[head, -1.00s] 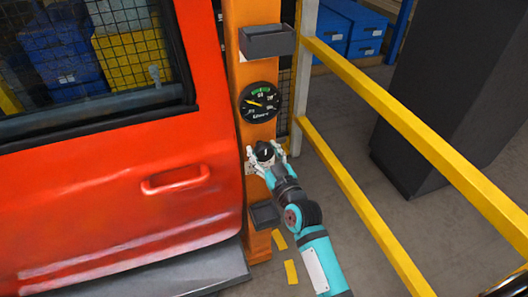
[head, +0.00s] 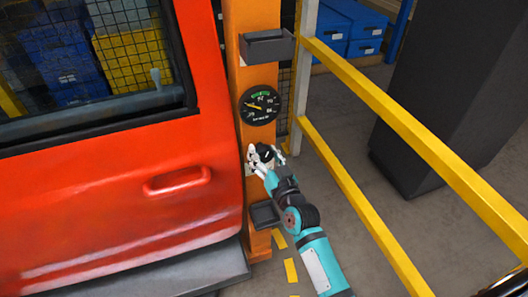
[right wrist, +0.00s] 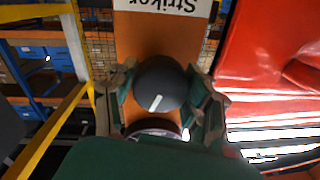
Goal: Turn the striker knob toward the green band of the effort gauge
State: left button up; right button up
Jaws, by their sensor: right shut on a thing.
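The striker knob (head: 264,153) is a round black knob on the orange post, below the gauge. In the right wrist view the dark knob (right wrist: 160,80) carries a short white mark on its face, slightly tilted. My right gripper (head: 266,157) is shut on the knob, with a finger on either side of it. The effort gauge (head: 259,108) is a round black dial above the knob. Its green band (head: 260,94) is at the top; the yellow needle points to the left, outside the band. My left gripper is not in view.
The orange post (head: 258,185) stands beside a red vehicle door (head: 110,185). Small dark trays sit above the gauge (head: 267,46) and below the knob (head: 265,214). Yellow rails (head: 400,120) run close on the right. A "Striker" label (right wrist: 165,6) shows upside down in the wrist view.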

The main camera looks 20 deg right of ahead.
jog(key=shift+m, duration=0.7)
jog(key=o, duration=1.2)
jog(key=s, duration=0.8)
jog(key=s+d, duration=0.1)
jog(key=s, duration=0.3)
jog(key=shift+f, duration=0.2)
jog(key=shift+f, duration=0.15)
